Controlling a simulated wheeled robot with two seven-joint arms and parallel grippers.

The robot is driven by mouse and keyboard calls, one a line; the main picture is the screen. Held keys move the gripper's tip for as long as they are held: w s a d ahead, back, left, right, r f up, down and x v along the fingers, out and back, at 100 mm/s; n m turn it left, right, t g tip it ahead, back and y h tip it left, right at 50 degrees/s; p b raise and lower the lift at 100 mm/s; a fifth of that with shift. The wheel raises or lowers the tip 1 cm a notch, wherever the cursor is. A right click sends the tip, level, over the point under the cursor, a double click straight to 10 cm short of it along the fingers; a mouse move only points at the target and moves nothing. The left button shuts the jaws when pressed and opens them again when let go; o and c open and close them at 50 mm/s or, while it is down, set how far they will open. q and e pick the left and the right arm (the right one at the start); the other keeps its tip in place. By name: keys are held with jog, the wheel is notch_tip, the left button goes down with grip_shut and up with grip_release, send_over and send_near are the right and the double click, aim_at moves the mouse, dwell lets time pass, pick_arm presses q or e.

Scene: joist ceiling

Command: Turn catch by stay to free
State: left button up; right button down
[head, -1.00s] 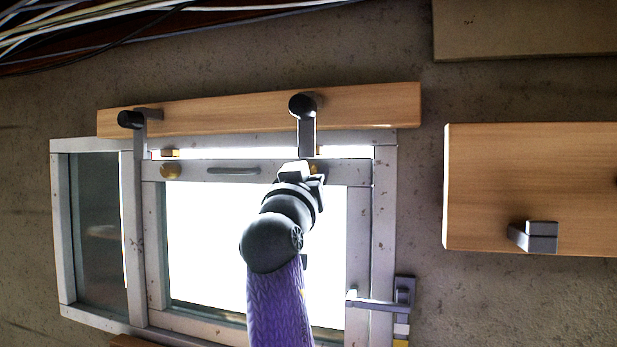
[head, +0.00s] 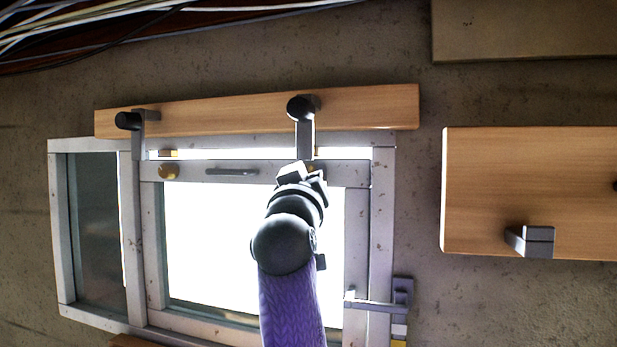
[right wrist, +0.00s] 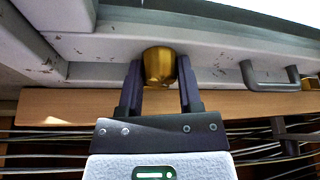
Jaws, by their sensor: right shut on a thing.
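A brass catch (right wrist: 158,66) on the pale window sash rail sits between the two dark fingers of my right gripper (right wrist: 159,80). The gripper is shut on it in the right wrist view. In the head view my right gripper (head: 302,172) reaches up to the sash's top rail and hides most of that catch. A second brass catch (head: 168,171) is at the left end of the same rail. A grey stay (head: 372,303) runs from the sash's lower right to a bracket on the wall. My left gripper is out of view.
A grey pull handle (head: 231,172) is on the rail between the catches. Two grey levers with black knobs (head: 300,107) (head: 128,121) hang from a wooden board (head: 215,113) above the window. Another board (head: 530,185) is at right; cables (head: 90,25) run overhead.

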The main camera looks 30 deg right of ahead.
jog(key=shift+c, duration=1.4)
grip_release()
jog(key=b+v, duration=0.5)
jog(key=v, duration=0.5)
jog(key=shift+b, duration=0.3)
